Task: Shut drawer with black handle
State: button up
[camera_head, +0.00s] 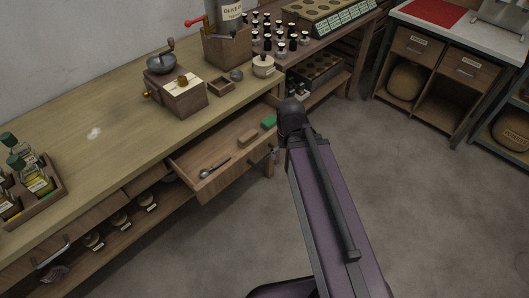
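A wooden drawer (234,166) stands pulled out from under the long workbench.
Open floor (400,190) lies to the right, before a cabinet (425,85).

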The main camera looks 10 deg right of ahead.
aim_at(220, 140)
jog(key=u, duration=0.35)
jog(key=k, duration=0.95)
jog(key=z, duration=0.25)
